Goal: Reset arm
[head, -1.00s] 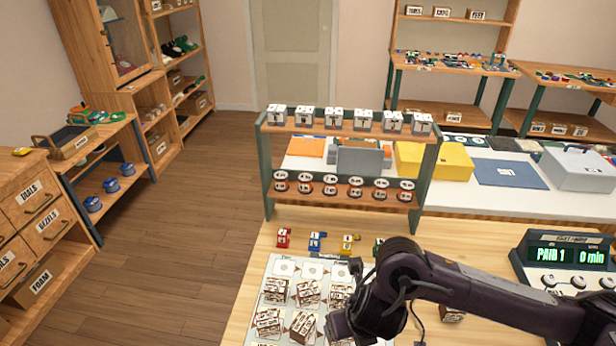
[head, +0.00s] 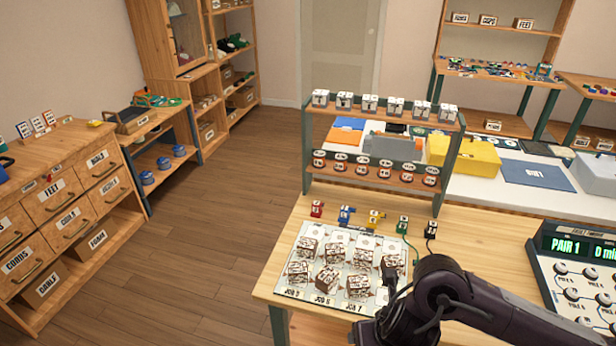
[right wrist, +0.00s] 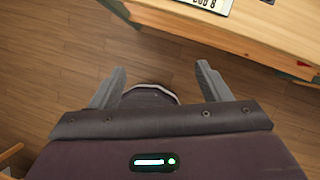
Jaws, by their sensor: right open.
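My right arm comes in from the lower right of the head view, in front of the workbench (head: 262,289). Its gripper is not clearly seen there. In the right wrist view my right gripper (right wrist: 158,82) is open, its two grey fingers wide apart with nothing held between them. It is over the wooden floor, just off the bench edge (right wrist: 235,50). A round pale-rimmed shape partly shows between the fingers. My left gripper is in neither view.
A mat (head: 285,290) with several patterned blocks lies on the bench, behind my right arm. A two-tier rack (head: 450,160) stands behind it and a PAIR 1 panel (head: 567,245) at the right. Drawers (head: 50,205) stand at the left, with open floor (head: 225,200) between.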

